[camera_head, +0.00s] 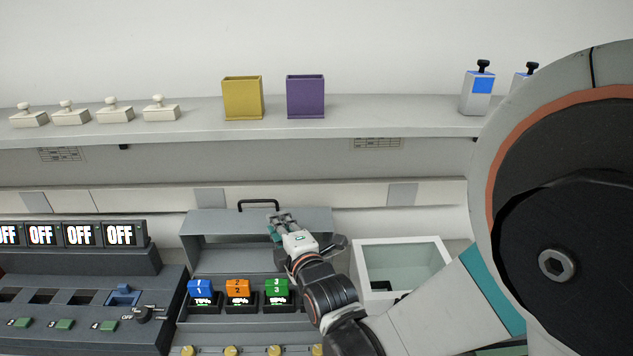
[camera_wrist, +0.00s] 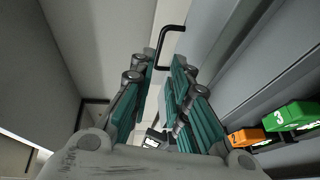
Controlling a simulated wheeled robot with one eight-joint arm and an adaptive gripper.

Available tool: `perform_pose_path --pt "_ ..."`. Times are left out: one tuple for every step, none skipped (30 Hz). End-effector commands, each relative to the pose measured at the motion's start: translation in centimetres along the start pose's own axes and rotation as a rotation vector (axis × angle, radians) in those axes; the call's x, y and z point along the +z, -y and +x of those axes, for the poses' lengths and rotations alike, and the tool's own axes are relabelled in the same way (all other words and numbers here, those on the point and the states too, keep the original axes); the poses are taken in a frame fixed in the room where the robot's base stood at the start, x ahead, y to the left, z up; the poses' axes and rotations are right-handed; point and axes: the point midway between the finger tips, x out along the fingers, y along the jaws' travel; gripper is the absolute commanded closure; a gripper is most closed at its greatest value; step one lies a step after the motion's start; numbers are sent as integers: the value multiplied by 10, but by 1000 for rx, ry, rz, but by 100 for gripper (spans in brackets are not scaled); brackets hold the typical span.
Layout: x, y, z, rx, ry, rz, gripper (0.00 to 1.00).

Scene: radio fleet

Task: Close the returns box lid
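A grey panel (camera_head: 222,219) with a black bar handle (camera_head: 258,203) stands raised at the back of the grey bay in the head view; it looks like the lid, though no label shows. The handle also appears in the wrist view (camera_wrist: 170,40), just beyond my fingertips. My gripper (camera_head: 281,219) is in front of the panel, below and right of the handle. I cannot tell whether a finger touches the panel.
Radios with blue (camera_head: 200,288), orange (camera_head: 237,287) and green (camera_head: 276,287) tops stand below my gripper. An open white bin (camera_head: 400,243) is to the right. A console (camera_head: 90,262) with OFF displays is left. A shelf (camera_head: 200,110) with yellow and purple holders runs above.

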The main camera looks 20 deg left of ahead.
Motion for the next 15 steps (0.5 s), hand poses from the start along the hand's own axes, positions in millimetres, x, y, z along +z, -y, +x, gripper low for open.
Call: perform_pose_path --pt "0 1 4 1 -1 2 84" --pt "0 1 7 1 0 1 84" --pt "0 1 12 0 0 1 84" --pt "0 2 16 0 0 0 84" --pt "0 2 21 0 0 0 84" --pt "0 2 29 -1 0 -1 84" --pt "0 2 34 -1 0 -1 84" --pt "0 3 40 -1 0 -1 84" --pt "1 3 48 -1 1 -2 84" --pt "1 3 54 -1 1 -2 84" --pt "1 3 60 -1 1 -2 84" --pt "1 3 68 -1 1 -2 84" --pt "1 3 74 -1 1 -2 84" --pt "1 3 80 -1 1 -2 84" --pt "1 3 88 -2 1 -3 84"
